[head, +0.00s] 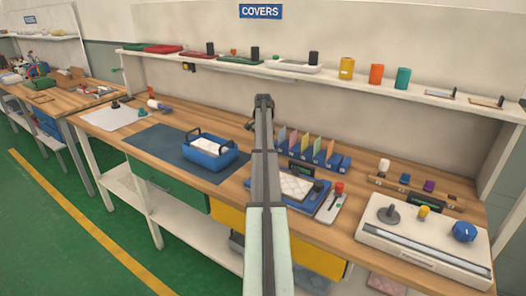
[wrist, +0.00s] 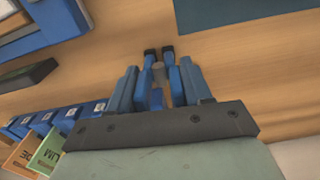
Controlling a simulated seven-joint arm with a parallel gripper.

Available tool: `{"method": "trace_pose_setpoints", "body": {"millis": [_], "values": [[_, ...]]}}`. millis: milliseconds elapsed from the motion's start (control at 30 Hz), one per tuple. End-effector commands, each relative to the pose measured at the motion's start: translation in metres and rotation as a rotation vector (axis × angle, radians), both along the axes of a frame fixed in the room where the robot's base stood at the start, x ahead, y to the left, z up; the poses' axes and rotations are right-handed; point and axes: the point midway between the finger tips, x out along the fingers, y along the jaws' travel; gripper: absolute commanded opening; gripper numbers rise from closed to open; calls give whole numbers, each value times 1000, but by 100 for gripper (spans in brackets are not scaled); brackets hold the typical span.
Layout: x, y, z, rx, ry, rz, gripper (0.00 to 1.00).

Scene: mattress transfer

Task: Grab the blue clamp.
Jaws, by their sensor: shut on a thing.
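My gripper (wrist: 160,74) points away from the wrist camera, with a finger at either side. It is shut on the blue clamp (wrist: 175,86), whose blue arms with black tips show between the fingers. The clamp is over the wooden bench top; I cannot tell whether it touches the wood. In the head view my arm reaches up the middle of the picture and mostly hides the gripper and clamp.
A blue bin (head: 222,161) with white contents stands on a dark mat (head: 147,143), left of my arm. Right are a blue tray (head: 262,188) with a quilted pad, a rack with coloured dividers (head: 305,145) and a white device (head: 385,238). A shelf (head: 300,76) runs behind.

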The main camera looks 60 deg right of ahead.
Motion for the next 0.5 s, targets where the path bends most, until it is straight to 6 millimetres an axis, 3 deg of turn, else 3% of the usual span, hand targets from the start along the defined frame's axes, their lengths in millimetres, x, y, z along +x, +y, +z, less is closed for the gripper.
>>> {"method": "trace_pose_setpoints", "body": {"millis": [100, 333, 500], "values": [[0, 0, 0, 0, 0, 0, 16], [0, 0, 2, 0, 0, 0, 16], [1, -1, 18, -2, -2, 0, 16]]}}
